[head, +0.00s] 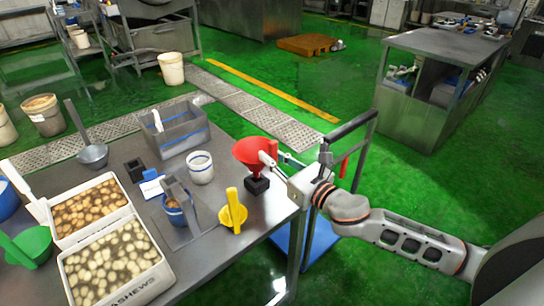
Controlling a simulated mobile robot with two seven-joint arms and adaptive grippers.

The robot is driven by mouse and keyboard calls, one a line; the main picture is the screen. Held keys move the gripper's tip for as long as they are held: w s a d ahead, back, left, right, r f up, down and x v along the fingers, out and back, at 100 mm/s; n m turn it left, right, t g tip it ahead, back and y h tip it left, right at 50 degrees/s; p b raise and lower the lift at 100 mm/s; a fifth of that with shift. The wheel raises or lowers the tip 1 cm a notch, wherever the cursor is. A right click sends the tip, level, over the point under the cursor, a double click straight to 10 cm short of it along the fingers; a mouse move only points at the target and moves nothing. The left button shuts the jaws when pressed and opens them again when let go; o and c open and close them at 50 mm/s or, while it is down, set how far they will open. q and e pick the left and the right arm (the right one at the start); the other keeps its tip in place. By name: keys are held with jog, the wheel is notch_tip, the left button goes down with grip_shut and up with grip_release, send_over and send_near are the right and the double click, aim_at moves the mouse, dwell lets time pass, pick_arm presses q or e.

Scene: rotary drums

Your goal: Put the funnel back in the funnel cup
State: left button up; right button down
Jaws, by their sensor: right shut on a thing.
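The red funnel (248,151) is upright, wide mouth up, near the right edge of the steel table. My right gripper (271,158) comes in from the right and is shut on the funnel at its right side. A small black cup (257,187), which looks like the funnel cup, stands on the table directly below the funnel. The funnel's narrow end is close over the cup or in its top; I cannot tell which. My left gripper is not in view.
A yellow object (233,213) stands just left of the black cup. A white tub (200,168), a grey bin (181,133) and a second black block (135,169) stand behind. Food trays (149,287) fill the left. A metal cart frame (352,128) stands beside the table's right edge.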

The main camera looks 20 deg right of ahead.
jog(key=shift+p, duration=0.6)
dwell(1.2)
jog(key=shift+f+b, duration=1.55)
jog(key=shift+f, duration=0.65)
jog(key=c, duration=1.9)
grip_release()
jog(key=shift+v, duration=6)
